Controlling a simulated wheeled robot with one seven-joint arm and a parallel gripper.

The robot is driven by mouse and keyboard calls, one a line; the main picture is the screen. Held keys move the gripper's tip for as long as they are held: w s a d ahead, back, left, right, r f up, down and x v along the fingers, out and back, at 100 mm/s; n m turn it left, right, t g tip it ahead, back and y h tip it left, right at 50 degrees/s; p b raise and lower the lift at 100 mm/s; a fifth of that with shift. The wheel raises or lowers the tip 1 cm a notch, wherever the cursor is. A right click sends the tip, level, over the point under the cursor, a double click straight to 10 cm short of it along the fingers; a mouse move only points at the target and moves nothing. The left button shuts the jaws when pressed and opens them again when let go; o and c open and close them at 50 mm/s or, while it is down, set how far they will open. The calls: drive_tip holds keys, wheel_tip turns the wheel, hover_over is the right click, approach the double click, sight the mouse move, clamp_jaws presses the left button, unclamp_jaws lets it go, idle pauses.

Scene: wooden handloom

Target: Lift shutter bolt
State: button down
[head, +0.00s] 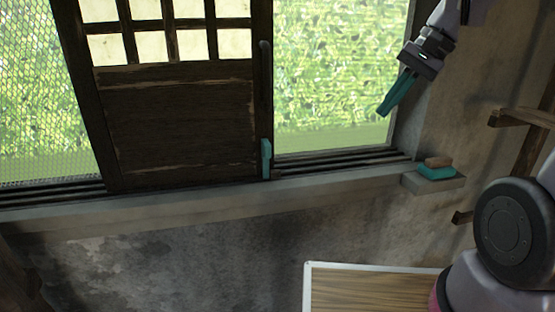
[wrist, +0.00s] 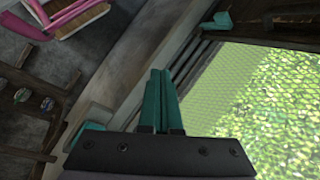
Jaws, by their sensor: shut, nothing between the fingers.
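The wooden shutter (head: 180,130) is a dark panel with small panes at the top, standing in the window track. The teal shutter bolt (head: 266,158) sits low on its right edge, just above the sill. A teal piece, seemingly the bolt (wrist: 217,22), shows near the top of the wrist view. My gripper (head: 383,113) has teal fingers pointing down and left in front of the right part of the window, well right of the bolt and higher. In the wrist view its fingers (wrist: 161,73) lie together with nothing between them.
A small ledge (head: 450,185) at the right end of the sill (head: 330,176) holds a teal item (head: 437,172) with a brown block (head: 438,161) on it. A white-edged wooden board (head: 370,290) is below. The window opening (head: 330,75) right of the shutter is clear.

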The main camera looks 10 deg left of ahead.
drive_tip(key=w+a+f+m+g+y, duration=0.3)
drive_tip(key=w+a+f+g+y, duration=0.15)
drive_tip(key=a+f, duration=0.45)
drive_tip(key=m+g+y, duration=0.2)
drive_tip(key=m+y, duration=0.2)
drive_tip(key=m, duration=0.1)
approach(278, 183)
drive_tip(key=shift+t+h, duration=0.25)
wheel_tip(278, 183, up, 4)
drive_tip(key=shift+s+a, duration=0.1)
drive_tip(key=shift+s, duration=0.05)
drive_tip(key=x, duration=0.9)
drive_tip(key=shift+s+a+f, duration=0.15)
drive_tip(key=shift+s+a, duration=0.05)
drive_tip(key=shift+a, duration=0.15)
wheel_tip(278, 183, up, 3)
drive_tip(key=shift+f, duration=0.25)
drive_tip(key=shift+a+r, duration=0.1)
drive_tip(key=shift+r, duration=0.65)
drive_tip(key=shift+r, duration=1.8)
